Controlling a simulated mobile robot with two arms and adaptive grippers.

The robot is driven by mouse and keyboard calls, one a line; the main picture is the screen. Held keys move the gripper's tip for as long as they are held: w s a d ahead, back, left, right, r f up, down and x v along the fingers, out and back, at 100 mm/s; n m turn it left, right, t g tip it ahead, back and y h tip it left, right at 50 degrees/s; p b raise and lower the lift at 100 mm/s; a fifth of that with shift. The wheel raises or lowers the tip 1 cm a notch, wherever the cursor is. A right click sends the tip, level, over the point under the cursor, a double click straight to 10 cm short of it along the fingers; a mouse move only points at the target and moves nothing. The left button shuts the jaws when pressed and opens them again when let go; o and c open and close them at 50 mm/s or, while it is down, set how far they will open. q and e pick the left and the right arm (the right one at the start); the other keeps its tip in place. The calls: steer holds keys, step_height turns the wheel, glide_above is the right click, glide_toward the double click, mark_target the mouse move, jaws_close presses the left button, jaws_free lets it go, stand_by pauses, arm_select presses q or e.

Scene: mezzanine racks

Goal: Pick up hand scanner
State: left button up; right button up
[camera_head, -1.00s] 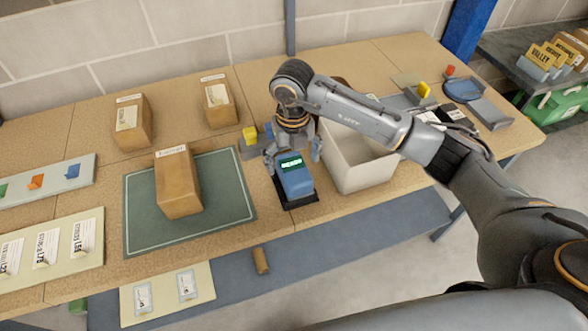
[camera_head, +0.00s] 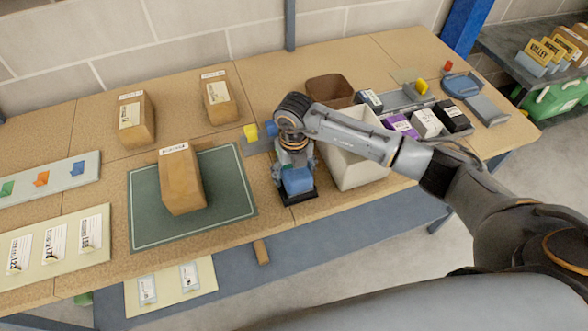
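The hand scanner (camera_head: 298,182) is a blue device at the middle of the bench. It sits on or just over a black base (camera_head: 301,198). My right gripper (camera_head: 294,172) points down over the scanner's back part, with its fingers close around it. The gripper hides the scanner's screen and upper part. I cannot tell whether the fingers press on it. My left gripper is not in view.
An open white bin (camera_head: 357,172) stands right of the scanner, close to my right arm. A brown carton (camera_head: 181,184) sits on a green mat (camera_head: 229,197) to the left. Several small boxes, including a purple one (camera_head: 402,125), stand beyond my forearm.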

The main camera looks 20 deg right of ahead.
steer(key=c, duration=0.8)
steer(key=shift+r, duration=0.1)
steer(key=shift+c, duration=0.2)
